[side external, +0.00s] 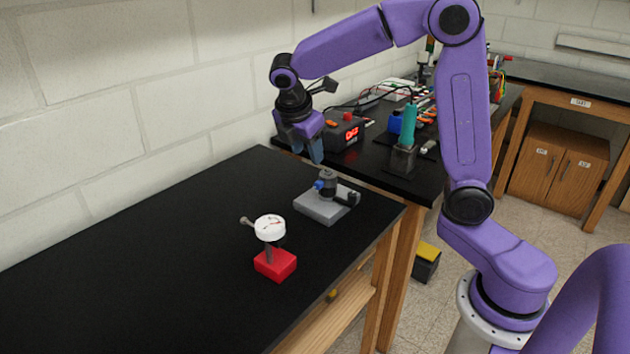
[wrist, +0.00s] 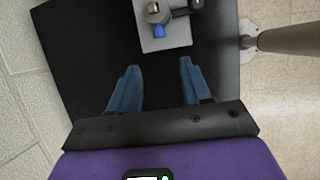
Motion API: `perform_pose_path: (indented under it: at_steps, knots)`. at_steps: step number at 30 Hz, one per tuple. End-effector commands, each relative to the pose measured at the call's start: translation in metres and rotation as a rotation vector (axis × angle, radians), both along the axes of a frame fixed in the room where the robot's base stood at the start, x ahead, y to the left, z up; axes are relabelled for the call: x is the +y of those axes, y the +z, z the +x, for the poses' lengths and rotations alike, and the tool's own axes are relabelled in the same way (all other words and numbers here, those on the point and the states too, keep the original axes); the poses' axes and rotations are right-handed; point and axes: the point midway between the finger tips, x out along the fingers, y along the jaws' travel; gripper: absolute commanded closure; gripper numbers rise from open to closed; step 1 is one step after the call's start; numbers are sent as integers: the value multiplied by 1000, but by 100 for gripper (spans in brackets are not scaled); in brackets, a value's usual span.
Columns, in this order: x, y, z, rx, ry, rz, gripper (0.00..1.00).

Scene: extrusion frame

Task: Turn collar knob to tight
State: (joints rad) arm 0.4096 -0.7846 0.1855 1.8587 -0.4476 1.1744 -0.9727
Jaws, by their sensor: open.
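The collar fixture has a grey base plate (side external: 315,208) on the black table, with a dark upright collar (side external: 328,178) and a dark clamp part at its right side. A small blue knob (side external: 319,185) sticks out from the collar. In the wrist view the blue knob (wrist: 158,31) lies ahead of my fingers, near the top edge, and the collar (wrist: 155,10) is partly cut off. My gripper (side external: 316,152) is open and empty, above and a little behind the fixture. In the wrist view its two blue fingers (wrist: 159,66) are spread apart, touching nothing.
A second bench behind holds a red-display power supply (side external: 345,132), a teal-handled tool (side external: 408,125) and cables. The left of the black table (side external: 130,260) is clear. A white wall runs along the left.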

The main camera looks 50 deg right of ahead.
Motion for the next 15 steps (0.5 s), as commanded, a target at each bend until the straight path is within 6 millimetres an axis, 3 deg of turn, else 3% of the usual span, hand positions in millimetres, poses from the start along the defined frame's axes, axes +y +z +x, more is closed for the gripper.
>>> perform_pose_path:
  at_steps: [15]
  knots:
    - [-37,-87,9,4,-2,0,52]
